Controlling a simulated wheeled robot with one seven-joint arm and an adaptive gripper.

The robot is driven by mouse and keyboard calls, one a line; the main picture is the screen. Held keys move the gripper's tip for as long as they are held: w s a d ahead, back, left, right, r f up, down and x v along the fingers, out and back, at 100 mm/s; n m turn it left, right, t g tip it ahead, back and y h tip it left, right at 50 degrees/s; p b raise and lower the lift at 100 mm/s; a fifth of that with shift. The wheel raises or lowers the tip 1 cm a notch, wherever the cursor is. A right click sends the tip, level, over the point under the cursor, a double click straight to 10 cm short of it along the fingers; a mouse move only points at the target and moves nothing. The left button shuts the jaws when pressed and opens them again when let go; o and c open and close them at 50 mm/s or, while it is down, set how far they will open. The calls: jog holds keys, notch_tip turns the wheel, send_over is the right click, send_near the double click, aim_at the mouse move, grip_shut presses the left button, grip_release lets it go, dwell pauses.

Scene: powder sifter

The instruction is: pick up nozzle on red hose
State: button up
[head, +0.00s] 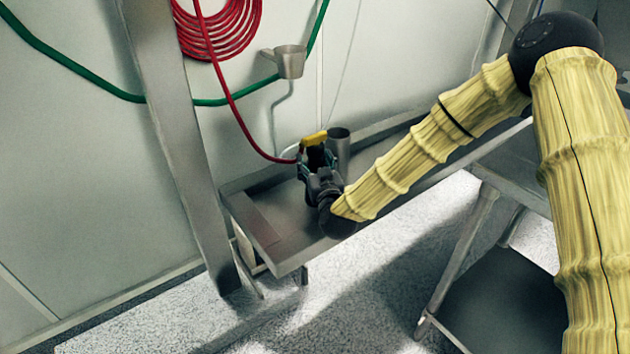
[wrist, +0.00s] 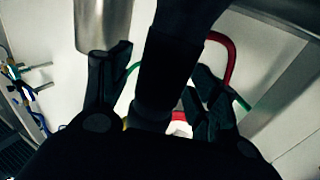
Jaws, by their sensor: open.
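The nozzle (head: 314,138), with a yellow upper part and a dark body, stands over the steel shelf in the head view. The red hose (head: 235,105) hangs from a coil on the wall and loops down to it. My gripper (head: 317,162) is at the nozzle, reaching in from the front right. In the wrist view, a dark shaft that looks like the nozzle body (wrist: 172,68) lies between the spread fingers of my gripper (wrist: 160,68). The fingers are open, with a gap visible on each side. The nozzle's lower part is hidden by my gripper.
A steel cup (head: 339,142) stands right behind the nozzle, and close to the left finger in the wrist view (wrist: 103,25). Another cup (head: 289,61) is on the wall. A steel post (head: 175,130) rises at left. The shelf (head: 275,225) is bare at its left end.

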grip_shut()
dwell(0.3)
jog(key=shift+r, duration=0.1)
